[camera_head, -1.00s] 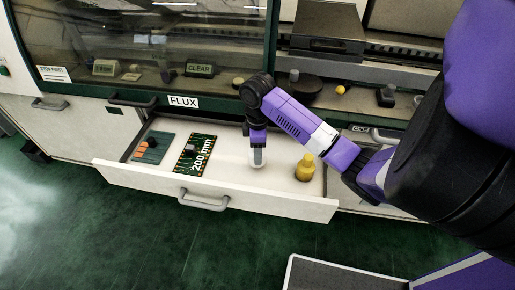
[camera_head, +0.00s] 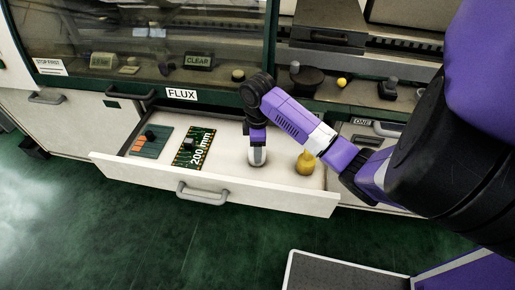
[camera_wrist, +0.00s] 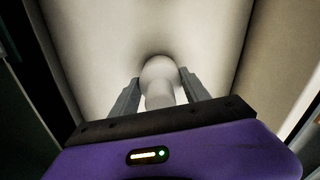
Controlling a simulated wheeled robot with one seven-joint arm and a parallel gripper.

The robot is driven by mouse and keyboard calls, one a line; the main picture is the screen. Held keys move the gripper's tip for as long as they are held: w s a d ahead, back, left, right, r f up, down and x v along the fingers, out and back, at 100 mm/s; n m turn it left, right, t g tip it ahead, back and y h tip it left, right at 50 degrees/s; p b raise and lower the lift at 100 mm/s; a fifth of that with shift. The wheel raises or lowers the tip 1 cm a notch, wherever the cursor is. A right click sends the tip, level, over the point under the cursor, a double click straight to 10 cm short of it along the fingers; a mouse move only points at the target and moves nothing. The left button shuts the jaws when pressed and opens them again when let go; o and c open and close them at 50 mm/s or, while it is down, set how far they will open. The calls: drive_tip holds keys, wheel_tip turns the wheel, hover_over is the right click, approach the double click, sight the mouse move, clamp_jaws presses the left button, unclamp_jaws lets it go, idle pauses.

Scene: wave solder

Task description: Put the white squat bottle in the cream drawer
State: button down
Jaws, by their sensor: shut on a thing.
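The cream drawer (camera_head: 160,178) under the FLUX label is pulled open. My gripper (camera_head: 257,150) points down inside it, right of the middle. It is shut on the white squat bottle (camera_head: 257,158), which is upright at or just above the drawer floor; I cannot tell if it touches. In the wrist view the white bottle (camera_wrist: 160,80) stands between the two grey fingers of my gripper (camera_wrist: 155,95), with the pale drawer floor behind it. The fingers hide part of the bottle in the head view.
A green circuit board marked 200 mm (camera_head: 194,148) and a grey-green board (camera_head: 152,141) lie to the left. The drawer front and its handle (camera_head: 203,194) face the open floor.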

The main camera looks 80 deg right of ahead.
drive_tip(key=shift+f, duration=0.3)
drive_tip(key=shift+c, duration=2.3)
unclamp_jaws()
drive_tip(key=shift+r+p, duration=0.3)
drive_tip(key=shift+r, duration=3.55)
